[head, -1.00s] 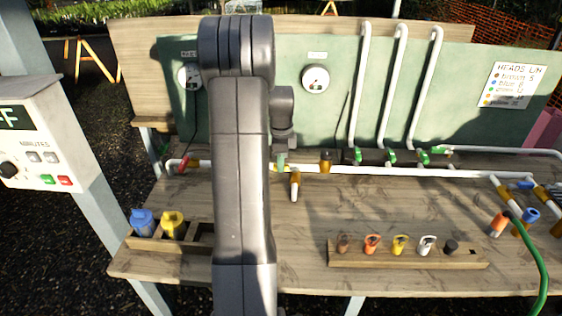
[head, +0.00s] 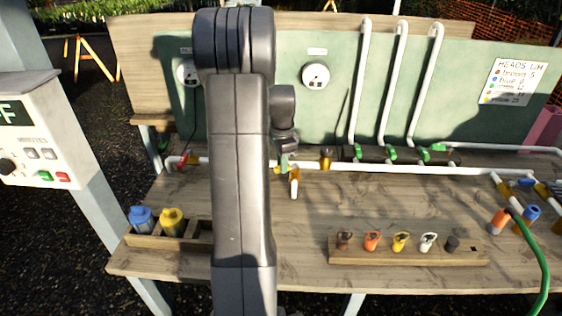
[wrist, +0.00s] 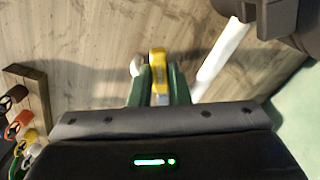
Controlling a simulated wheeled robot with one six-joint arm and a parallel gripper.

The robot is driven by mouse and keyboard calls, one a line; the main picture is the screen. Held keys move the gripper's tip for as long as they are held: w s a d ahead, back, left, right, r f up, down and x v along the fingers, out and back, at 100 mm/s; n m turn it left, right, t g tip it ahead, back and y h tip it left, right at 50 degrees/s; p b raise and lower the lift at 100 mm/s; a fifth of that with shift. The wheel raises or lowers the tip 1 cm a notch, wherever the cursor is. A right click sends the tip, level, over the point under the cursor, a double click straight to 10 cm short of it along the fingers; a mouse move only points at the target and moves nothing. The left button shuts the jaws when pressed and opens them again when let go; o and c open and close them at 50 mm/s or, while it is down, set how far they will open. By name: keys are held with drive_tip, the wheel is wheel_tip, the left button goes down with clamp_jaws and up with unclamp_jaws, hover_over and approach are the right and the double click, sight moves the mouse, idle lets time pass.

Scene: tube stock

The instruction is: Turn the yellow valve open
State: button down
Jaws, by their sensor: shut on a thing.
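The yellow valve handle (wrist: 158,62) sits between the green fingers of my gripper (wrist: 158,88) in the wrist view. The fingers are shut on it from both sides. In the head view, my gripper (head: 285,162) is at the white pipe, just beyond my arm. Yellow (head: 295,174) shows beside the fingertips, above a short white stub. The fingers and my arm hide much of the valve there. I cannot tell exactly how far the handle is turned.
The white pipe (head: 400,169) runs along the back of the bench. Green-handled valves (head: 391,153) stand to the right. A wooden rack (head: 400,255) of coloured heads is at the front right. A holder with blue (head: 141,218) and yellow (head: 172,221) pieces stands at left.

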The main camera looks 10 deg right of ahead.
drive_tip(key=s+n, duration=0.1)
drive_tip(key=n, duration=0.2)
drive_tip(key=s+d+n, duration=0.1)
drive_tip(key=n, duration=0.2)
drive_tip(key=s+d+n, duration=0.1)
drive_tip(key=n, duration=0.2)
drive_tip(key=shift+d+n+b, duration=0.1)
drive_tip(key=shift+n+b, duration=0.25)
drive_tip(key=shift+n, duration=0.05)
drive_tip(key=shift+s+d+n, duration=0.1)
drive_tip(key=shift+d+n, duration=0.15)
drive_tip(key=shift+n, duration=0.45)
drive_tip(key=shift+s+d+n, duration=0.1)
drive_tip(key=shift+d+n, duration=0.1)
drive_tip(key=shift+n, duration=0.5)
drive_tip(key=c, duration=1.4)
unclamp_jaws()
drive_tip(key=shift+o, duration=0.2)
drive_tip(key=shift+r, duration=0.15)
wheel_tip(320, 180, up, 14)
drive_tip(key=shift+f+b, duration=0.2)
drive_tip(key=shift+b, duration=0.1)
